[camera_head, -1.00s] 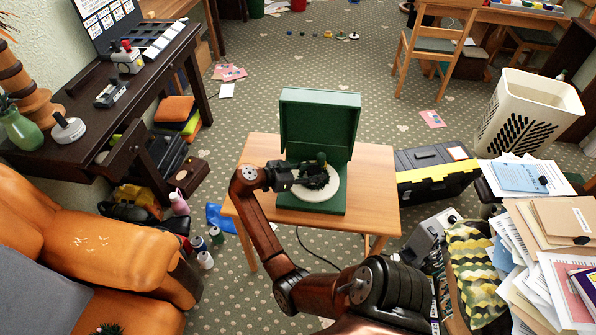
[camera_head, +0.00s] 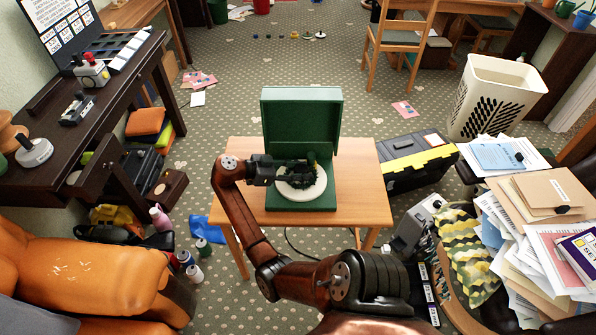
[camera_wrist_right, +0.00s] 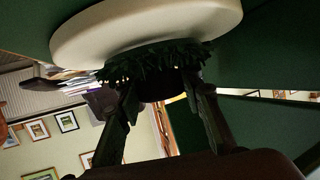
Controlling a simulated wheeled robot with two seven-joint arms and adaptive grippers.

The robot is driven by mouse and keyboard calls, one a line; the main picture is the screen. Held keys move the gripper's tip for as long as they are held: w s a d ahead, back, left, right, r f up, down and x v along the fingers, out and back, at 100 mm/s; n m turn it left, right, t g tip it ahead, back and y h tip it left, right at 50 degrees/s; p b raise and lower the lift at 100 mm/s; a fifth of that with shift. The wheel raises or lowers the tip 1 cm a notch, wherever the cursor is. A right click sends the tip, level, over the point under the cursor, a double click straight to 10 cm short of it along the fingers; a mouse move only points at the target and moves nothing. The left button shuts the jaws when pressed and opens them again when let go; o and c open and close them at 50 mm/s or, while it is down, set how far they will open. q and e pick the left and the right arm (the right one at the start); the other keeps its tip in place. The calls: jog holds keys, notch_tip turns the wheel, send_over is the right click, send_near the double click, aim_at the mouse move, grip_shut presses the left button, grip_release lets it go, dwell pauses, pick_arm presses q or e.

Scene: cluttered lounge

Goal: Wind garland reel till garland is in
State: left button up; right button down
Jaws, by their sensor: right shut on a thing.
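The garland reel is a white disc (camera_head: 303,194) with dark green garland (camera_head: 297,172) bunched on it, in an open green box (camera_head: 302,118) on a small wooden table (camera_head: 365,190). My right gripper (camera_head: 285,170) reaches in from the left over the disc. In the right wrist view, the white disc (camera_wrist_right: 150,28) fills the top and the garland (camera_wrist_right: 150,62) fringes its centre. The fingers of my right gripper (camera_wrist_right: 160,88) stand either side of a dark round part of the reel and are shut on it. How much garland is loose cannot be told. My left gripper is not in view.
A black and yellow toolbox (camera_head: 415,160) stands right of the table. Papers and folders (camera_head: 535,190) pile up at the right. An orange armchair (camera_head: 80,265) is at the lower left, with bottles (camera_head: 190,265) beside it.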

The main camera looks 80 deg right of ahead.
jog(key=shift+r, duration=0.1)
jog(key=c, duration=1.3)
grip_release()
jog(key=v, duration=1.2)
